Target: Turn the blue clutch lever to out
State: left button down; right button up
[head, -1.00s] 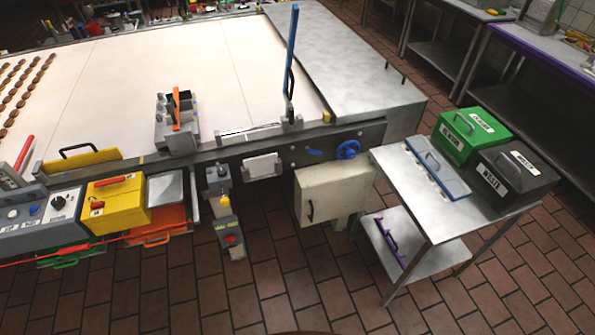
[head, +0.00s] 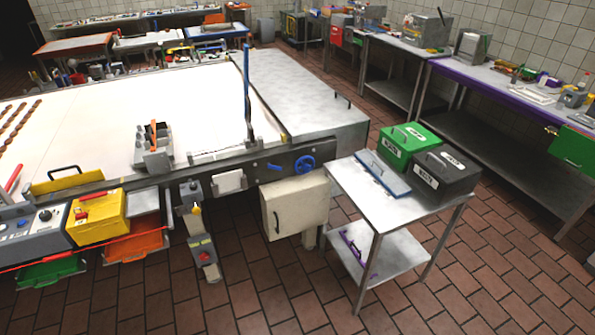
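A small blue handle (head: 274,167) lies roughly level on the conveyor's dark side panel, just left of a blue handwheel (head: 305,164). I cannot tell which of the two is the clutch lever, and no in or out marking is readable. Neither of my grippers is in view.
A steel table (head: 385,209) with a green box (head: 407,146) and a dark box (head: 446,176) stands right of the conveyor. A cream cabinet (head: 296,207) hangs below the handwheel. Brick-coloured floor (head: 290,305) is open in front.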

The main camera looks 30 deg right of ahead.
aim_at(270, 166)
jog(key=z, duration=0.6)
jog(key=i, duration=0.6)
jog(key=z, duration=0.5)
jog(key=i, duration=0.7)
jog(key=u, duration=0.3)
